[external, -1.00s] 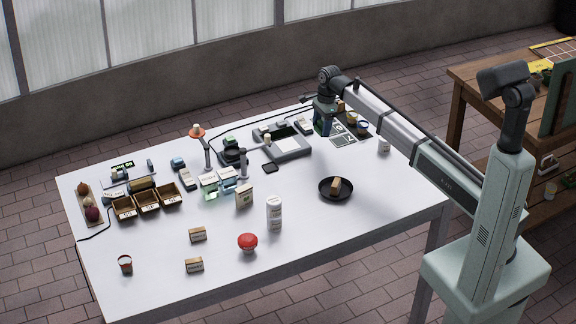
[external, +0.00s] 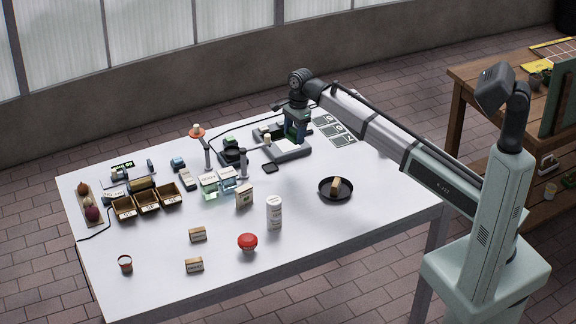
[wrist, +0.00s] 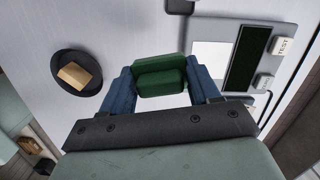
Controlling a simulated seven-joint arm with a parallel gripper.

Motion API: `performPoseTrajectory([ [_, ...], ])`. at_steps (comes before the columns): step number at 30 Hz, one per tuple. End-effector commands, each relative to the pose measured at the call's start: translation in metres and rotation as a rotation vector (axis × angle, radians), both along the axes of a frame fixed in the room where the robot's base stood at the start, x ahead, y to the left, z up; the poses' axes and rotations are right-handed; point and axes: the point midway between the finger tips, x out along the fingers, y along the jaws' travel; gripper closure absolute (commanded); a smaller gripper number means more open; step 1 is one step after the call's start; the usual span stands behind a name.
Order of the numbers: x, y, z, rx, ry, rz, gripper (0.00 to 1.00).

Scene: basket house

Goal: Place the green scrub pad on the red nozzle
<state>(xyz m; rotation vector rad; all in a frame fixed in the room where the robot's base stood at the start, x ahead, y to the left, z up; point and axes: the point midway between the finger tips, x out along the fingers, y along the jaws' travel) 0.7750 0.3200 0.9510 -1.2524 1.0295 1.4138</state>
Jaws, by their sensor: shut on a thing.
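My gripper (external: 296,138) is over the grey device at the back of the table, pointing down. In the wrist view its two blue fingers (wrist: 161,86) are shut on a green scrub pad (wrist: 160,68), which lies between them. In the external view the pad is mostly hidden by the gripper. An orange-red disc with a pale knob (external: 196,132), possibly the red nozzle, tops a thin stand left of my gripper. It is apart from the gripper and the pad.
The grey device (external: 290,151) is under my gripper. A black plate (external: 323,194) holds a tan block. A white bottle (external: 274,212) and a red-topped round thing (external: 247,242) stand nearer the front. Small bins (external: 148,208) are left. The front right table is clear.

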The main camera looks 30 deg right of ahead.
Motion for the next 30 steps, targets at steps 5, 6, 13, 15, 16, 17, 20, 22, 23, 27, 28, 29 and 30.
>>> performPoseTrajectory([
  [5, -0.033, 0.059, 0.007, 0.0, -0.001, 0.088, 0.68],
  [6, -0.041, 0.071, 0.008, 0.0, -0.001, 0.106, 0.68],
  [13, -0.091, 0.139, 0.017, 0.0, 0.0, 0.218, 0.68],
  [15, -0.108, 0.159, 0.02, 0.0, 0.0, 0.252, 0.68],
  [16, -0.116, 0.168, 0.021, 0.0, 0.0, 0.267, 0.68],
  [17, -0.124, 0.176, 0.023, 0.0, 0.0, 0.282, 0.68],
  [20, -0.149, 0.203, 0.026, 0.0, -0.001, 0.33, 0.68],
  [22, -0.168, 0.221, 0.029, 0.0, -0.001, 0.366, 0.68],
  [23, -0.177, 0.228, 0.03, 0.0, -0.001, 0.38, 0.68],
  [27, -0.216, 0.261, 0.035, 0.0, -0.001, 0.448, 0.68],
  [28, -0.225, 0.267, 0.036, 0.0, -0.001, 0.462, 0.68],
  [29, -0.233, 0.273, 0.037, 0.0, 0.0, 0.475, 0.68],
  [30, -0.243, 0.281, 0.039, 0.0, 0.0, 0.493, 0.68],
])
